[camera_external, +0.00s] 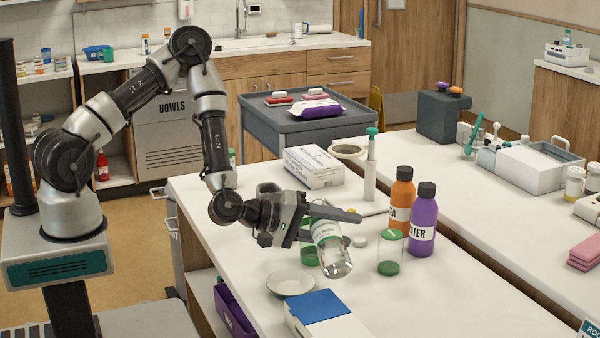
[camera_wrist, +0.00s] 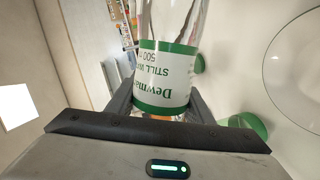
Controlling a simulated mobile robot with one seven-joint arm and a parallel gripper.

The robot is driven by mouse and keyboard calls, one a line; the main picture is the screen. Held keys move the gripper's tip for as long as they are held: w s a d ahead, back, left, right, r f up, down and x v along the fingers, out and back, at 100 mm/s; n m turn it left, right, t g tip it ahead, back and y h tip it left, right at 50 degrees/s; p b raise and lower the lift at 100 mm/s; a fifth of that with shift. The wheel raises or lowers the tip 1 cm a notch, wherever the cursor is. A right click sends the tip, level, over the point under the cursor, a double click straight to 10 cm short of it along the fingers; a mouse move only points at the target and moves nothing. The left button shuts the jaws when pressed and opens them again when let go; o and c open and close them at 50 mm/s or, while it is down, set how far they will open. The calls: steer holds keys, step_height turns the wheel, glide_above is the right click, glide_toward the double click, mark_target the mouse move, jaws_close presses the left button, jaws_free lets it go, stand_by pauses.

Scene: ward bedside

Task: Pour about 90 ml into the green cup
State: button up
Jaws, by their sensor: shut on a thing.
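My gripper (camera_external: 322,215) is shut on a clear water bottle (camera_external: 334,262) with a green and white label, held tilted above the white table. In the wrist view, the bottle (camera_wrist: 165,75) fills the space between the fingers (camera_wrist: 160,105), its label text upside down. I cannot make out its mouth or any stream. Another green item (camera_external: 309,258) is partly hidden behind the bottle. The wrist view shows two green items, right of the bottle (camera_wrist: 198,63) and lower down (camera_wrist: 246,124).
An orange bottle (camera_external: 401,200) and a purple water bottle (camera_external: 424,221) stand close behind the cup. A pale dish (camera_external: 291,282) and a blue-topped box (camera_external: 320,306) lie in front. A white box (camera_external: 313,166) and a green-topped dispenser (camera_external: 370,175) stand farther back.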

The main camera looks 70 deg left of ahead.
steer(key=shift+a+f+n+h+b, duration=0.2)
steer(key=shift+f+n+h+b, duration=0.2)
steer(key=shift+f+n+b, duration=0.55)
steer(key=shift+b, duration=0.3)
steer(key=shift+r, duration=0.3)
steer(key=shift+r+n, duration=0.25)
steer(key=shift+r, duration=0.05)
steer(key=shift+d+r+h, duration=0.1)
steer(key=shift+h, duration=0.2)
steer(key=shift+d, duration=0.15)
steer(key=shift+s+d+r, duration=0.1)
steer(key=shift+d, duration=0.1)
steer(key=shift+r+n, duration=0.3)
steer(key=shift+n, duration=0.2)
stand_by(1.2)
